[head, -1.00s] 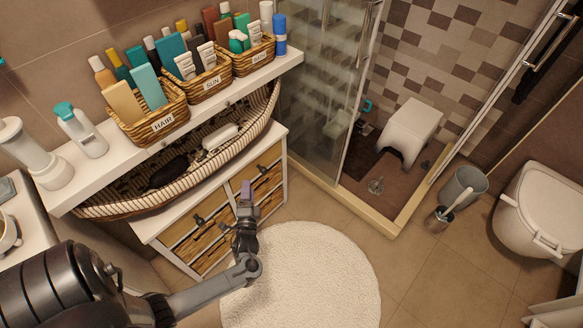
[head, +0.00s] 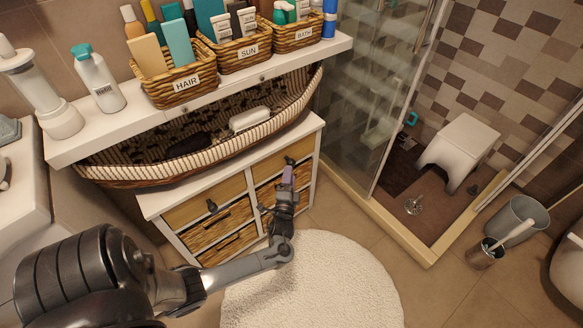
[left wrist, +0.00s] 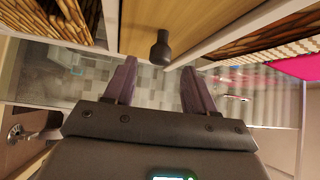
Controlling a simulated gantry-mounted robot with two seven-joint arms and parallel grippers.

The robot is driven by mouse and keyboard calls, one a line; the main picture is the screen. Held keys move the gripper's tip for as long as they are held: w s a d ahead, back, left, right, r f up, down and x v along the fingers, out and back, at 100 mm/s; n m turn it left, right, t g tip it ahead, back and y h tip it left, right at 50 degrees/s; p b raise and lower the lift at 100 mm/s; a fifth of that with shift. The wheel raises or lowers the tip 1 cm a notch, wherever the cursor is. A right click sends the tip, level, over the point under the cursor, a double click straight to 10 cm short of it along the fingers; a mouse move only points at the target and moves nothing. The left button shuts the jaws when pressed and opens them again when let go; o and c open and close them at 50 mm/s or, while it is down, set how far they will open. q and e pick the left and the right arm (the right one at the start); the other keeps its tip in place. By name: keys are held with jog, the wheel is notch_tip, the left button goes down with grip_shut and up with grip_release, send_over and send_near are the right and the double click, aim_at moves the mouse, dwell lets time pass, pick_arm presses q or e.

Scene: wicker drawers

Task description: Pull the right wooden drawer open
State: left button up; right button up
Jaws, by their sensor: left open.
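The white cabinet (head: 318,140) has two wooden drawers above wicker ones. The right wooden drawer (head: 262,172) looks closed, and my left gripper hides part of its front. Its dark knob (head: 290,160) shows just past my left gripper (head: 287,176). In the left wrist view the knob (left wrist: 160,48) stands out from the pale wooden front (left wrist: 150,14). There the purple fingers of my left gripper (left wrist: 157,80) are apart, with nothing between them. The knob lies beyond the fingertips, roughly in line with the gap. My right gripper is not in view.
The left wooden drawer (head: 192,212) has its own dark knob. Wicker drawers (head: 215,225) sit below. A long striped basket (head: 215,160) rests on the cabinet top, under a white shelf (head: 130,133). The glass shower (head: 365,90) stands to the right. A round white rug (head: 320,285) covers the floor in front.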

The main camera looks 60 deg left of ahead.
aim_at(292, 164)
pick_arm(q)
jog(key=b+x, duration=0.2)
jog(key=x, duration=0.3)
jog(key=shift+w, duration=0.15)
jog(key=shift+w+a, duration=0.2)
jog(key=shift+a, duration=0.1)
jog(key=shift+r, duration=0.1)
jog(key=shift+c, duration=0.3)
grip_shut()
